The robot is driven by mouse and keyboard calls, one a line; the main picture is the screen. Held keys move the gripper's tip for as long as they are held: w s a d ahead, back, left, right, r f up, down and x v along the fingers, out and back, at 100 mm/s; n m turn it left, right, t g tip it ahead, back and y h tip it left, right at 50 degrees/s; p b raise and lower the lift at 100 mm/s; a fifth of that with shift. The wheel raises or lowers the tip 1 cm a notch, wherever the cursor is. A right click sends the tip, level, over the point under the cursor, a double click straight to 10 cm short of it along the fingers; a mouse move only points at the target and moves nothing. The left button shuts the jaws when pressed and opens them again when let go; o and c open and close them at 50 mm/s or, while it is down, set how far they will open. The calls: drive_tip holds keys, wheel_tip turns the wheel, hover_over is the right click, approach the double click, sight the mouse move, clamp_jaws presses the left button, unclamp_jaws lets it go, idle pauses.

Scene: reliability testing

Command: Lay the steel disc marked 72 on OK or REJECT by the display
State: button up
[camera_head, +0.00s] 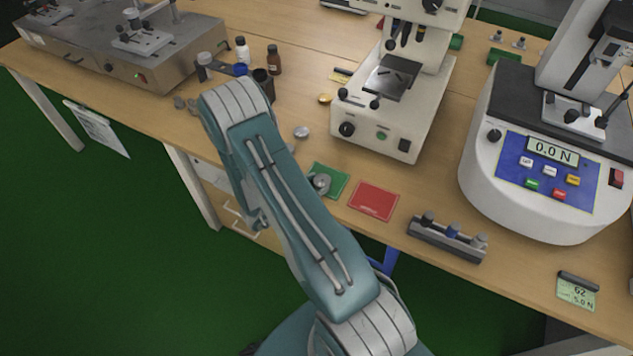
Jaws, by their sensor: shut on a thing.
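My teal and white arm (290,210) rises from the bottom and bends above the bench's front edge. My gripper is not clearly visible, so what it holds is hidden, apparently behind the arm. A green square (332,173) lies on the bench right of the arm, with a rounded grey metallic thing (320,183) over it; I cannot tell if it is a disc. A red square (374,201) lies bare to its right. A small silver disc (302,132) lies behind the green square. No mark 72 is readable. The large tester's display (552,151) reads 0.0 N.
A small card (576,292) appears to read 62 and 5.0 N. A grey rack (447,240) with several pegs stands at the front edge. A white press (395,95) stands behind the squares. Bottles (273,60) and a brass piece (325,99) are near the elbow.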

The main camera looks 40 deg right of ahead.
drive_tip(key=o, duration=1.3)
drive_tip(key=a, duration=0.4)
drive_tip(key=a+r, duration=0.1)
drive_tip(key=a, duration=0.7)
drive_tip(key=shift+w+r, duration=0.3)
drive_tip(key=shift+r, duration=0.05)
drive_tip(key=shift+w, duration=0.1)
